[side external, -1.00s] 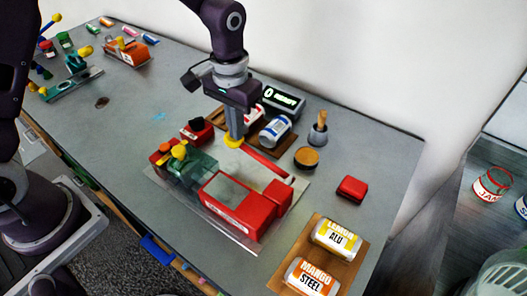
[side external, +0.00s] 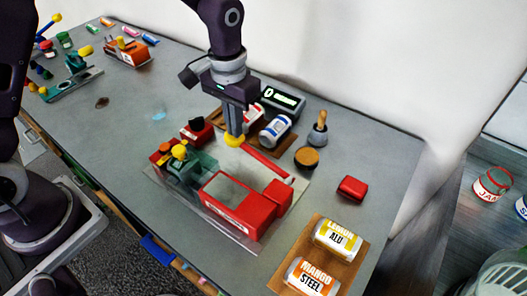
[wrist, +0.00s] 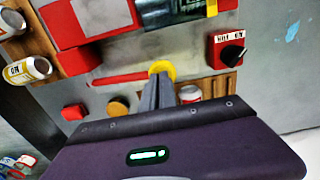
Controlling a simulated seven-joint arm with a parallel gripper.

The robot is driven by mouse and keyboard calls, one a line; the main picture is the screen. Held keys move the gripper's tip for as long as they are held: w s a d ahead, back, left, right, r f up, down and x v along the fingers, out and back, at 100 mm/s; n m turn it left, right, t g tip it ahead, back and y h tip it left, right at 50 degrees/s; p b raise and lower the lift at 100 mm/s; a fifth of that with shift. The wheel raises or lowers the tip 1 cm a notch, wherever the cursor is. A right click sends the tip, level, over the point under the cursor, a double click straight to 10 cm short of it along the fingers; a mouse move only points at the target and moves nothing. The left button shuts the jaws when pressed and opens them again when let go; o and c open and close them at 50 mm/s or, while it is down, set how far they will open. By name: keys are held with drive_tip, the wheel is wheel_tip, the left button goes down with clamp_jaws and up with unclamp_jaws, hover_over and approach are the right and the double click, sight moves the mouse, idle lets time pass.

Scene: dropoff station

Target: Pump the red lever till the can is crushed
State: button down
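The red lever (side external: 266,163) slants across the back of a red press (side external: 238,203) and ends in a yellow knob (side external: 233,141). My gripper (side external: 235,130) points down with its fingers close together, tips at the knob. In the wrist view, the fingers (wrist: 163,90) look shut and reach the yellow knob (wrist: 162,67); the red lever (wrist: 118,77) runs left from it. I cannot tell whether the fingers clasp the knob or only touch it. No can is visible inside the press; its grey top panel (side external: 234,190) gives no clear view inside.
A blue-and-white can (side external: 275,134) lies behind the lever, near a lit display (side external: 283,99). Lemon (side external: 338,238) and mango (side external: 312,277) cans lie on a wooden board at front right. A dark knob on a red box (side external: 197,129) stands close left of my gripper.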

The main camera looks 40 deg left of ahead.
sight(235, 142)
drive_tip(key=shift+f, duration=0.25)
drive_tip(key=shift+a+f, duration=0.2)
drive_tip(key=shift+f, duration=1.25)
wheel_tip(235, 142, down, 2)
drive_tip(key=shift+d+f, duration=0.1)
drive_tip(key=r, duration=0.5)
drive_tip(key=d+r, duration=0.1)
drive_tip(key=r, duration=0.1)
drive_tip(key=shift+r, duration=0.4)
